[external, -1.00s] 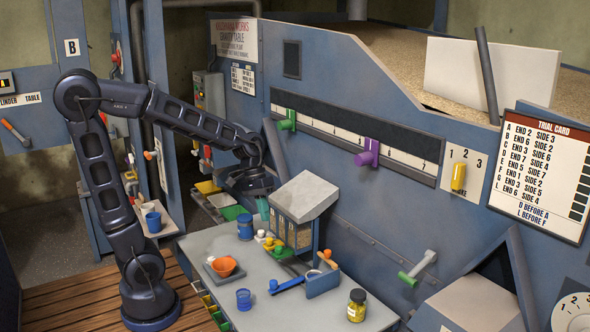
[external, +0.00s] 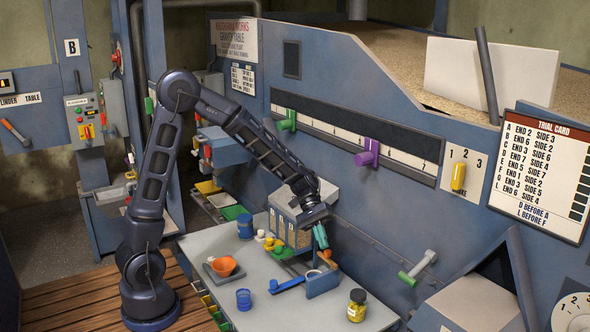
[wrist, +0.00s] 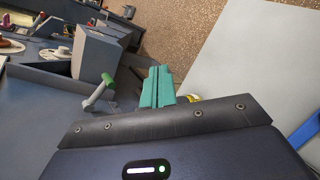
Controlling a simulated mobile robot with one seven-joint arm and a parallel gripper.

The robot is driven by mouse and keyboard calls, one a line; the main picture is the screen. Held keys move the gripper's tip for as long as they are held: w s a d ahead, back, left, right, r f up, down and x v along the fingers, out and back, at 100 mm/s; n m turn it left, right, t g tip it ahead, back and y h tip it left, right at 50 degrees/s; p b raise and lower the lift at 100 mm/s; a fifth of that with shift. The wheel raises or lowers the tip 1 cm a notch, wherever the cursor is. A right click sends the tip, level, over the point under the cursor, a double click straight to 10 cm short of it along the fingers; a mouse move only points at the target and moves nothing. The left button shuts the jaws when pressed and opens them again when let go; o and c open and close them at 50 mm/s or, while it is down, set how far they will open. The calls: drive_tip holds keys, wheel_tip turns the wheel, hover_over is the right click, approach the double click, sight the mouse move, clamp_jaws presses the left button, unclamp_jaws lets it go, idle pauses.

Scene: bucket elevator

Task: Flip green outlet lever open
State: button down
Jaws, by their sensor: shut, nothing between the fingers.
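A lever with a grey arm and a green grip (external: 407,279) sticks out low on the blue machine wall, right of the table. A green-gripped grey lever also shows left of the fingers in the wrist view (wrist: 108,80). My gripper (external: 322,240) is shut and empty, its teal fingers pointing down beside the grey-topped hopper box. It is above the table's right side and well to the left of the lever, not touching it. In the wrist view the teal fingers (wrist: 156,88) are together.
The hopper box (external: 290,232) stands close behind my gripper. A blue balance-like device (external: 322,284) is below it, with a yellow jar (external: 357,305) to the right. A purple knob (external: 367,153) and a green knob (external: 287,120) sit on the wall scale above.

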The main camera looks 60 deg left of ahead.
sight(420, 267)
drive_tip(key=w+d+f+n+t+h, duration=0.2)
drive_tip(key=w+d+f+n+h, duration=0.6)
drive_tip(key=w+f, duration=0.5)
drive_tip(key=shift+w+d+n, duration=0.5)
drive_tip(key=shift+w+d, duration=0.5)
drive_tip(key=shift+d, duration=0.1)
drive_tip(key=s+d+r, duration=0.1)
drive_tip(key=d+r, duration=0.3)
drive_tip(key=d, duration=0.6)
drive_tip(key=shift+d+r, duration=0.15)
drive_tip(key=shift+d, duration=0.25)
drive_tip(key=shift+s+r, duration=0.1)
